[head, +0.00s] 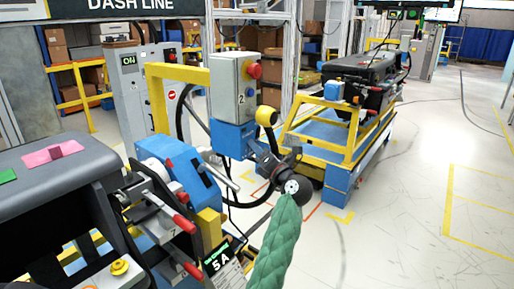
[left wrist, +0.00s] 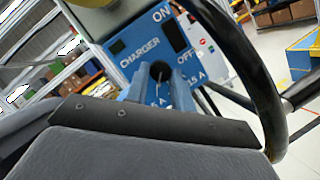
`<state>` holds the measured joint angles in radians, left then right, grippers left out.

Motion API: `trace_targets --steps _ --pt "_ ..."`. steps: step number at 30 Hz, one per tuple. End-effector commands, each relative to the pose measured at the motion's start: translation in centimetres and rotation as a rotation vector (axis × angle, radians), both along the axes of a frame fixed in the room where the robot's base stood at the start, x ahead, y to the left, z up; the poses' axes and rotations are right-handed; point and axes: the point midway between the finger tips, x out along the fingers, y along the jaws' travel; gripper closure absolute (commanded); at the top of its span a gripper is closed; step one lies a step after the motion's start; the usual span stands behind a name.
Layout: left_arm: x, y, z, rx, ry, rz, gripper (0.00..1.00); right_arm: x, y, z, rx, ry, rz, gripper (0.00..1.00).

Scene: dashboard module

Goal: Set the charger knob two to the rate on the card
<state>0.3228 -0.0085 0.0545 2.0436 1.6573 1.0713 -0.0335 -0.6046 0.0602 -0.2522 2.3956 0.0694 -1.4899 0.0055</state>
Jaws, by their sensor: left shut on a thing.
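The card (head: 222,262) reads "5 A" and stands at the bottom centre of the head view. The charger marked "2" is a grey box (head: 240,90) above a blue unit (head: 232,138). The left wrist view shows its blue face (left wrist: 138,57) with "CHARGER", "ON", "OFF" and a rate label. My left gripper (head: 258,158) is at the blue unit. In the left wrist view it (left wrist: 160,78) is shut on the dark knob (left wrist: 160,69), which is mostly hidden between the fingers. I cannot tell the knob's setting. My right gripper is not in view.
A red button (head: 254,71) is on the grey box. A dark cable (left wrist: 262,70) loops beside the charger. A dashboard module (head: 85,165) with red-handled clamps fills the left foreground. A yellow and blue cart (head: 340,140) stands behind. Floor at the right is clear.

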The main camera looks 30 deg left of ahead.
Motion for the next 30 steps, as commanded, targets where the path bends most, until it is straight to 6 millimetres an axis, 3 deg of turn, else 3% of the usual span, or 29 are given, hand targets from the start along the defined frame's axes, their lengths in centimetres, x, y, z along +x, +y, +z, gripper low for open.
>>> trace_targets --steps 10,11,14,23,30 --pt "0.1 0.0 0.1 0.001 0.0 -0.001 0.99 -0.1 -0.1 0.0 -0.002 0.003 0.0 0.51" --pt "0.1 0.0 0.1 0.001 0.0 -0.001 0.74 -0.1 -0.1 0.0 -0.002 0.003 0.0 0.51" --pt "0.0 0.0 0.1 0.001 0.0 -0.001 0.55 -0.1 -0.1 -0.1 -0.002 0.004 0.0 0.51" --pt "0.0 -0.1 0.0 0.0 0.0 -0.001 0.54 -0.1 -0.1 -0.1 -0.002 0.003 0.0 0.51" --pt "-0.9 -2.4 -1.0 -0.002 0.0 -0.002 0.54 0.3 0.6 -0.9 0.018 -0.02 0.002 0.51"
